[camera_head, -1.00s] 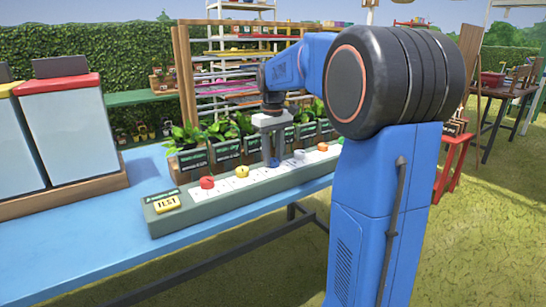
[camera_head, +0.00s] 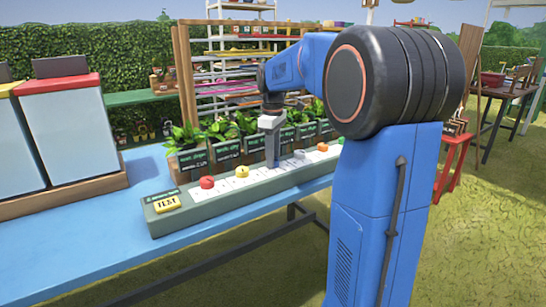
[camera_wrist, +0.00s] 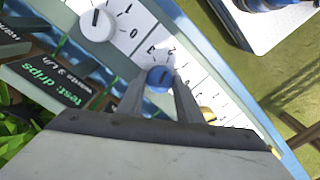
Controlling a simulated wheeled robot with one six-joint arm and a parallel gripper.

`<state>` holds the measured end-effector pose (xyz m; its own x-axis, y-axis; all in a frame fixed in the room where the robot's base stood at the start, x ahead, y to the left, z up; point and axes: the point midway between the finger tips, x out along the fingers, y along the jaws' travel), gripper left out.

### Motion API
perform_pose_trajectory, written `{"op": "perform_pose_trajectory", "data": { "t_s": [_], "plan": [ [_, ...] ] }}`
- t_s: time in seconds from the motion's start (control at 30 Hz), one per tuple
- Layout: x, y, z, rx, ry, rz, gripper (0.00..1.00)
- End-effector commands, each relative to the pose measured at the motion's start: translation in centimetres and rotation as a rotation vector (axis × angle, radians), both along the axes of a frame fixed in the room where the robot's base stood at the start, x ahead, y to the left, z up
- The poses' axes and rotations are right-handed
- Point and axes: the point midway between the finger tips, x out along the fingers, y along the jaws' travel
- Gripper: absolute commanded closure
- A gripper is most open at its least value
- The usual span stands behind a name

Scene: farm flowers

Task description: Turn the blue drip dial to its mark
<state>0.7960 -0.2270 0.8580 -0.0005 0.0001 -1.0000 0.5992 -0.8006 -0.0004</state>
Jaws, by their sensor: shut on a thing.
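The blue drip dial (camera_wrist: 160,77) sits on a white numbered plate in the wrist view, between my two fingertips. My gripper (camera_wrist: 160,86) is shut on it, one finger on each side. A pale pointer shows on the dial, but its exact setting is too small to read. In the head view my gripper (camera_head: 272,164) points straight down onto the long grey-green dial panel (camera_head: 158,226), and it hides the blue dial there.
A white dial (camera_wrist: 97,25) and a yellow dial (camera_wrist: 208,113) flank the blue one. The panel also carries a red dial (camera_head: 207,182), an orange dial (camera_head: 323,147) and a yellow TEST plate (camera_head: 167,204). Potted plants (camera_head: 187,152) with dark labels stand close behind it.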

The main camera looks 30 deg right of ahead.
Motion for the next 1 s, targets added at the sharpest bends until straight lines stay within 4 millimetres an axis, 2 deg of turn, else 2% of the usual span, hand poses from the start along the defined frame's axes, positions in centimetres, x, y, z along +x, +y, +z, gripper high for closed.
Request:
{"op": "perform_pose_trajectory", "data": {
  "t_s": [0.37, 0.4, 0.47, 0.8, 1.0],
  "plan": [
    [0.0, 0.0, 0.1, -0.001, -0.002, 0.003, 0.9],
    [0.0, 0.0, 0.1, -0.001, -0.002, 0.003, 0.61],
    [0.0, 0.0, 0.1, -0.001, -0.002, 0.003, 0.49],
    [0.0, 0.0, 0.2, -0.001, -0.001, 0.003, 0.49],
    [0.1, 0.0, 2.4, 0.0, -0.003, 0.002, 0.49]
  ]
}}
